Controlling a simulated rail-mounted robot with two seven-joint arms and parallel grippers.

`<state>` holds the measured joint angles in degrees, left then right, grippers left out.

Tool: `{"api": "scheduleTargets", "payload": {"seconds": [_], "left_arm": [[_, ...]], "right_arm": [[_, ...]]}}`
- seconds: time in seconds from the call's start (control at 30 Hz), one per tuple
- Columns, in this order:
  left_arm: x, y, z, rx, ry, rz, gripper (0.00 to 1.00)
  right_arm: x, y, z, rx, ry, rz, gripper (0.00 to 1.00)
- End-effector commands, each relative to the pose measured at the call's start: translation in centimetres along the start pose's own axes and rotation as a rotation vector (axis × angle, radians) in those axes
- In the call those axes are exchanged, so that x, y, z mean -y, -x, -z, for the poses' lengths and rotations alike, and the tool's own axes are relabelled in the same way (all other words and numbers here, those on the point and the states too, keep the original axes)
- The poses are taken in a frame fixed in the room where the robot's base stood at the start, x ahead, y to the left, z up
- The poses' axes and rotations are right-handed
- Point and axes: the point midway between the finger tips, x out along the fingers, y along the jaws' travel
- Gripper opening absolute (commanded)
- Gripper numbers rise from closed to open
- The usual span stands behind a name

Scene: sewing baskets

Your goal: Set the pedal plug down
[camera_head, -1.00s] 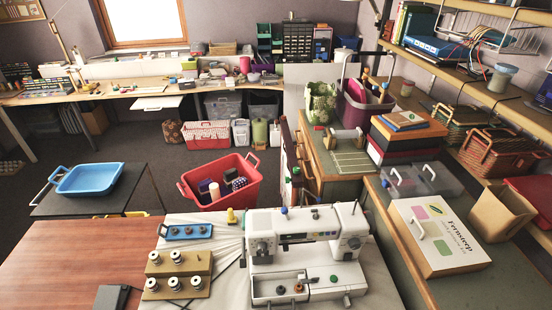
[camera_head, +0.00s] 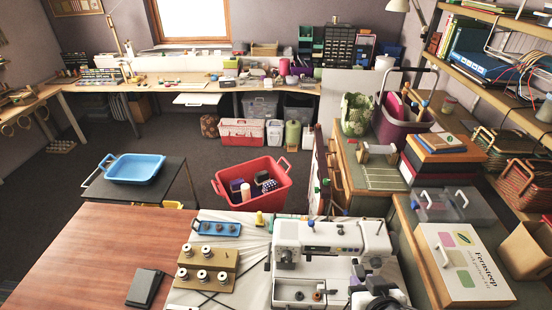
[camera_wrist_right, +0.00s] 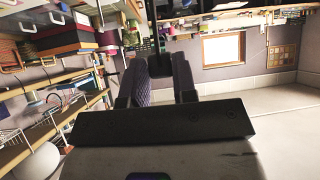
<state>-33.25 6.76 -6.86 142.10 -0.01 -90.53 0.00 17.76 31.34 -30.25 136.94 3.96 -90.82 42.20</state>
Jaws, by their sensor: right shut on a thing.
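My right gripper (camera_head: 364,282) shows at the bottom of the head view, in front of the right end of the white sewing machine (camera_head: 330,236). In the right wrist view its dark fingers (camera_wrist_right: 160,72) are closed around a small dark thing, apparently the pedal plug (camera_wrist_right: 160,60), mostly hidden between them. I cannot tell from these views whether the plug touches anything. The black foot pedal (camera_head: 145,288) lies on the wooden tabletop at the lower left. My left gripper is not in view.
A spool stand (camera_head: 207,268) and a blue tray (camera_head: 217,228) sit left of the machine. A white Fernsteep box (camera_head: 463,262) stands to its right. A red basket (camera_head: 250,192) is behind. The wooden tabletop (camera_head: 90,255) is mostly clear.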

Motion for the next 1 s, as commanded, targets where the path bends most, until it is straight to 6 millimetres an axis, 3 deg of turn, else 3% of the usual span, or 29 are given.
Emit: {"api": "scheduleTargets", "payload": {"seconds": [0.03, 0.1, 0.33, 0.83, 1.0], "left_arm": [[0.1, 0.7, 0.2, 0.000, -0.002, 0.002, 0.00], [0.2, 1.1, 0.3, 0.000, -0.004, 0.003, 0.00], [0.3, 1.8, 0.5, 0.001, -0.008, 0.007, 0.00], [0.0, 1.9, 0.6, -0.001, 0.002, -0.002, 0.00], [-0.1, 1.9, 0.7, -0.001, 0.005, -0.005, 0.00]], "right_arm": [[0.0, 0.7, 2.2, -0.007, -0.001, 0.001, 0.00], [-0.1, 1.2, 4.1, -0.007, -0.001, 0.000, 0.00], [-0.2, 2.4, 7.8, -0.002, -0.002, -0.001, 0.00], [-0.1, 2.7, 8.7, 0.001, 0.000, 0.002, 0.00], [1.4, 3.0, 8.4, 0.001, 0.044, 0.065, 0.00]]}}
